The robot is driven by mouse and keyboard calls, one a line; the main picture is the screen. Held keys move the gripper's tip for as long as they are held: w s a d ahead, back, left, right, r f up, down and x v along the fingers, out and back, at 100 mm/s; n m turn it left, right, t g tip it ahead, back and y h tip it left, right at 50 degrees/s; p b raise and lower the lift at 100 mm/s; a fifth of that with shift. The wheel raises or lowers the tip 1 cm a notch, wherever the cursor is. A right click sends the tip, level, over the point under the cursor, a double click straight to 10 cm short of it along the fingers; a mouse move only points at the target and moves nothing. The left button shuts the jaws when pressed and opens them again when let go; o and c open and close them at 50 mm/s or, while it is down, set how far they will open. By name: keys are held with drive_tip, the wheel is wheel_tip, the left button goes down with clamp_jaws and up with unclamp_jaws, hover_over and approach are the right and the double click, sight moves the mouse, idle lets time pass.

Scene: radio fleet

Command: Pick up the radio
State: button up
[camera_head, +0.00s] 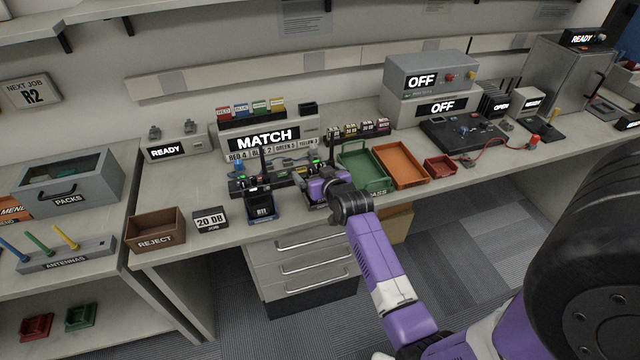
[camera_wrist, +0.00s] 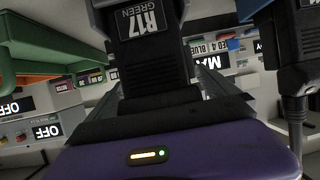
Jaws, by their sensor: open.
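A dark radio (camera_wrist: 145,25) labelled R17 GREEN fills the top middle of the wrist view, directly in front of my gripper (camera_wrist: 160,85). My open dark fingers show on either side of its body; I cannot tell whether they touch it. In the head view my gripper (camera_head: 313,186) is low over the charger row on the bench and hides most of this radio; a black antenna (camera_head: 331,150) rises beside it. A second radio (camera_head: 262,209), labelled R11, stands to the left. A dark radio-like body (camera_wrist: 299,45) shows at the right of the wrist view.
A green tray (camera_head: 352,154), an orange tray (camera_head: 402,163) and a small red tray (camera_head: 440,167) lie right of my gripper. The MATCH display (camera_head: 267,138) stands behind. A brown REJECT bin (camera_head: 156,239) and job counter (camera_head: 210,220) are left. Drawers are below the bench.

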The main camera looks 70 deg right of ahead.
drive_tip(key=c, duration=1.8)
drive_tip(key=shift+r, duration=0.1)
drive_tip(key=shift+c, duration=0.8)
